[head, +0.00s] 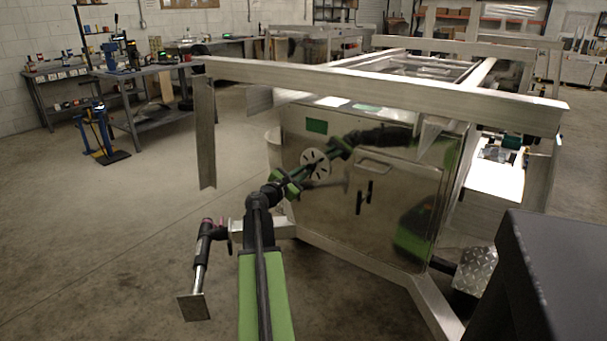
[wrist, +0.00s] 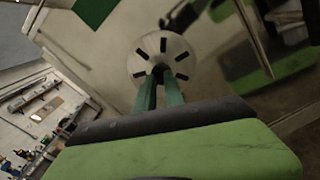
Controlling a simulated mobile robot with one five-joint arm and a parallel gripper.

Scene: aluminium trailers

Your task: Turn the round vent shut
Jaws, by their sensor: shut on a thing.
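The round vent (head: 316,164) is a pale metal disc with dark radial slots on the shiny metal box of the trailer. In the wrist view the vent (wrist: 163,62) shows face on, with several slots dark. My gripper (head: 303,171) reaches to the vent from the lower left. In the wrist view its two green fingers (wrist: 159,76) come close together at the vent's middle, shut on the vent's centre. The fingertips hide whatever part they hold there.
The metal box (head: 385,180) has a dark latch handle (head: 363,197) right of the vent. A long aluminium beam (head: 400,92) runs above the box front. The trailer's frame and jack (head: 203,260) stand low, near my arm. Open floor lies to the left.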

